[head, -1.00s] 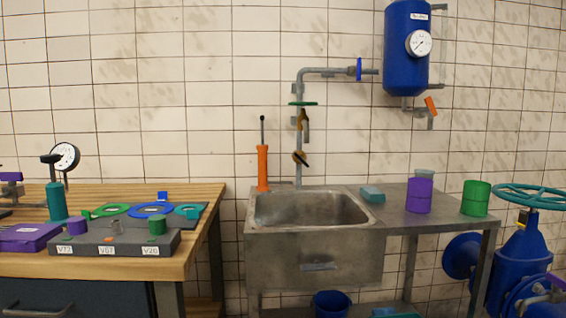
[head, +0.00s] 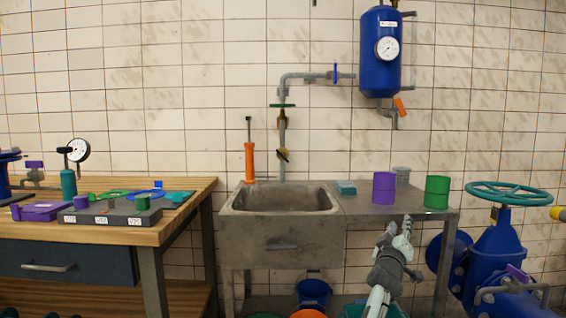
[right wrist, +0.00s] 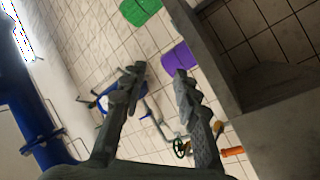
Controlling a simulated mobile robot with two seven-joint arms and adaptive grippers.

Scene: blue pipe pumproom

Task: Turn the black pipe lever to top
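The black pipe lever (head: 283,155) is small and sits low on the thin vertical pipe (head: 282,137) above the back of the sink in the head view. It lies tilted, slanting down to the right. A brownish-yellow lever (head: 282,119) and a green handwheel (head: 283,106) are higher on the same pipe. My right gripper (head: 402,228) is in front of the side table, low and right of the lever and well apart from it. In the right wrist view its fingers (right wrist: 158,73) are spread with nothing between them. My left gripper is out of view.
The metal sink (head: 233,225) is below the pipe. An orange pump-like tool (head: 250,162) stands left of it. Purple (head: 384,188) and green (head: 437,192) canisters stand on the side table. Blue valve equipment (head: 500,250) is at right, a wooden workbench (head: 185,215) at left.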

